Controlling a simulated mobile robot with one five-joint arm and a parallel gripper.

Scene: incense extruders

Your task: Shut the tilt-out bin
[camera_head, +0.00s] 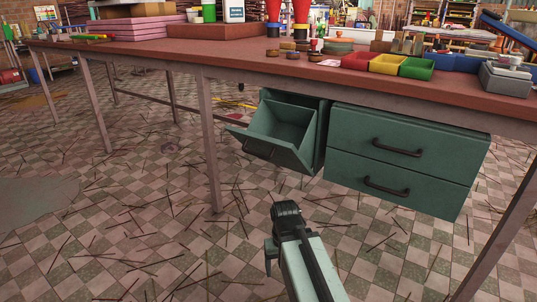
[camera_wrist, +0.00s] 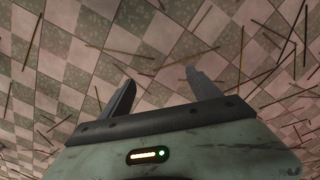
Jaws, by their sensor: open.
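The tilt-out bin (camera_head: 276,143) is a green metal bin under the workbench, left of a two-drawer unit. Its front leans outward and its top is open, so I see into an empty-looking inside. My arm reaches up from the bottom of the head view, below the bin and apart from it. The fingers are hard to make out there. In the wrist view my gripper (camera_wrist: 162,90) has its two fingers spread wide with only tiled floor between them. The bin is not in the wrist view.
The green drawer unit (camera_head: 400,165) with two dark handles hangs right of the bin, both drawers closed. The workbench (camera_head: 130,52) has a red-brown top holding coloured trays and jars. A metal leg (camera_head: 210,145) stands left of the bin. Thin sticks litter the checkered floor.

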